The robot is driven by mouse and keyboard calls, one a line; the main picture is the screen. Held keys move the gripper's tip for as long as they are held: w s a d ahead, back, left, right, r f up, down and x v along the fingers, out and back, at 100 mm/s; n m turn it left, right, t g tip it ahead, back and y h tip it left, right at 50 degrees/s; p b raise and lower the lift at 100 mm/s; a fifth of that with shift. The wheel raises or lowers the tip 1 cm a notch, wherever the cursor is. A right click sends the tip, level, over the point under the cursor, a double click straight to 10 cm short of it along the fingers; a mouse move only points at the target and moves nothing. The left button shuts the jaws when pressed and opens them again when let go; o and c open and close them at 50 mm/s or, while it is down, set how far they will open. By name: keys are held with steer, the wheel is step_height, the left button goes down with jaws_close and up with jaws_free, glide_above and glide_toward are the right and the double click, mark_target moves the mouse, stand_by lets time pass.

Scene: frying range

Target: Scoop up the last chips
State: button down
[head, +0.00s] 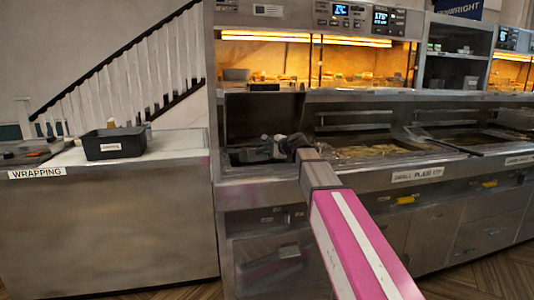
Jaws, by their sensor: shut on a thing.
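My arm, magenta with a white stripe, reaches from the lower right to my gripper (270,150), which is over the left bay (232,183) of the range. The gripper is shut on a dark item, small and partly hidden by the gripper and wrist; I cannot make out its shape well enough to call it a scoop. The floor of that bay is dark, and I cannot pick out any chips in it. The fryer pan (365,152) to the right shows a mottled golden-brown surface; I cannot tell whether this is oil or food.
A counter labelled WRAPPING (90,168) stands at left, with a black tub (114,143) on it. Heated cabinets (310,63) with orange light stand above the range, and a second fryer pan (470,139) is at right. Wooden floor shows in front.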

steer(key=shift+s+d+r, duration=0.2)
steer(key=shift+s+r, duration=0.1)
steer(key=shift+r, duration=0.45)
steer(key=s+d+r+n+t+y, duration=0.1)
steer(key=s+d+r+t+y, duration=0.1)
steer(key=s, duration=0.3)
steer(key=shift+s+d+r+t, duration=0.15)
steer(key=shift+d+r+t, duration=0.3)
steer(key=shift+r+t, duration=0.1)
stand_by(0.5)
